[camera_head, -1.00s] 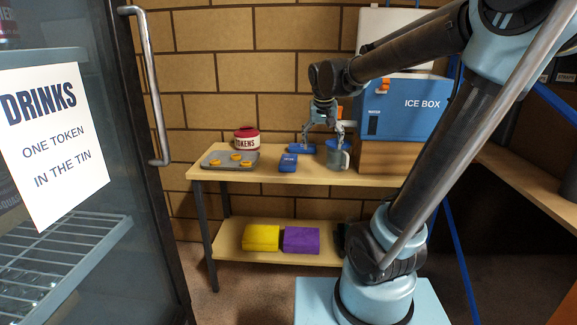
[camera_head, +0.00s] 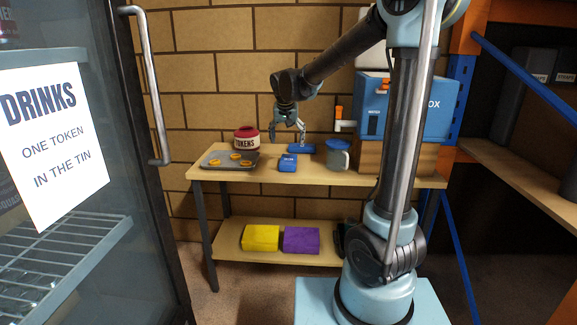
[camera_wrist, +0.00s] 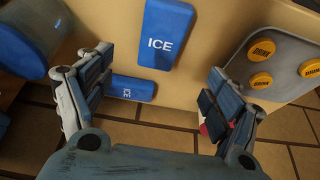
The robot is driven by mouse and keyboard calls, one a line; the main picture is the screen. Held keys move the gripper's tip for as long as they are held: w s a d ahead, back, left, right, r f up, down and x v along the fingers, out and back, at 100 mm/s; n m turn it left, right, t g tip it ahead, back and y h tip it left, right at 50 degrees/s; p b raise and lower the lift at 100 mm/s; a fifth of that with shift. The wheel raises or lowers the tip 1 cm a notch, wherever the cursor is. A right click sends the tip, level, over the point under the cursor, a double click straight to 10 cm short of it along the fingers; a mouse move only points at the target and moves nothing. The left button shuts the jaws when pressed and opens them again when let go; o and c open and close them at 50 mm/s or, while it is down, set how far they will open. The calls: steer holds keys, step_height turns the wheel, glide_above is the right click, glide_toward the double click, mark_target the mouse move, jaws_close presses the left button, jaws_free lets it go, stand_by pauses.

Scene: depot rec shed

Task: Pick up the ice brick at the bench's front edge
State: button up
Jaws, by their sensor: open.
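The front ice brick (camera_head: 288,162), a flat blue block with a white label, lies on the bench (camera_head: 230,178) near its front edge. In the wrist view this brick (camera_wrist: 160,32) lies beyond my fingertips, reading "ICE". A second blue ice brick (camera_head: 302,148) lies farther back; it also shows in the wrist view (camera_wrist: 132,88), closer to my left-side finger. My gripper (camera_head: 288,135) is open and empty above the rear of the bench, pointing down. Its fingers (camera_wrist: 160,72) are spread wide on both sides of the wrist view and touch neither brick.
A grey tray (camera_head: 217,166) with orange tokens and a red tokens tin (camera_head: 246,139) are left. The blue ice box (camera_head: 411,112) stands at right. A brick wall (camera_head: 225,75) closes the back.

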mark_target(289, 159)
steer(key=x, duration=1.1)
steer(key=shift+f, duration=0.15)
steer(key=c, duration=1.4)
